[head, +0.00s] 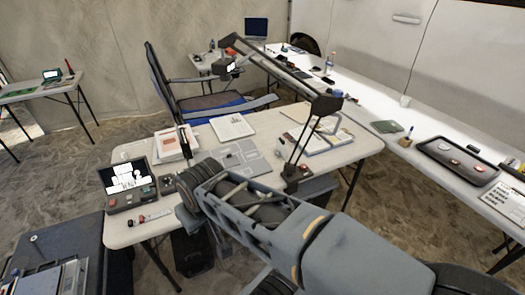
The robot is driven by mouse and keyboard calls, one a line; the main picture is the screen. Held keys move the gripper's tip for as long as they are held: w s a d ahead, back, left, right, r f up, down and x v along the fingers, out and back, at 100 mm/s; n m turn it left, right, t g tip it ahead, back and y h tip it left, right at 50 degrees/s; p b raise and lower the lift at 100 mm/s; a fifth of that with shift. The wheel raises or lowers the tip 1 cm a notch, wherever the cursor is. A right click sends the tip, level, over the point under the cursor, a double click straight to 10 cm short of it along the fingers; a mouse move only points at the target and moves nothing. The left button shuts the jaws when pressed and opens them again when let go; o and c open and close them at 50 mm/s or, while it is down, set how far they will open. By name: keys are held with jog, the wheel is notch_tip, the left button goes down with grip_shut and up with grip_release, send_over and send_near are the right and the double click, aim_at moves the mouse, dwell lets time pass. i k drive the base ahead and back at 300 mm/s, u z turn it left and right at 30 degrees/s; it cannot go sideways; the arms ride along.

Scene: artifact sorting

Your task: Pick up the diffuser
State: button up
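I cannot pick out the diffuser with certainty; several small items on the tables are too small to name. A clear bottle with an orange part (330,63) stands on the long white table, and a small white cup (405,101) stands nearer on it. My grey arm reaches from the lower right over the front edge of the near table. No gripper fingers can be made out at its far end, so I cannot tell whether they are open. I see nothing held.
The near white table (345,155) carries a jointed desk lamp (275,70), books (172,146), a grey mat (240,160) and a case with a lit screen (127,187). A blue-black chair (205,98) stands behind it. A dark tray (457,160) lies on the right table (430,125).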

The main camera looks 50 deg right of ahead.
aim_at(280, 146)
jog(key=u, duration=0.65)
jog(key=i, duration=0.8)
jog(key=z, duration=2.75)
jog(key=i, duration=0.5)
jog(key=z, duration=0.05)
jog(key=k, duration=0.5)
jog(key=u, duration=2)
jog(key=k, duration=0.75)
jog(key=z, duration=0.55)
jog(key=i, duration=0.9)
jog(key=u, duration=0.05)
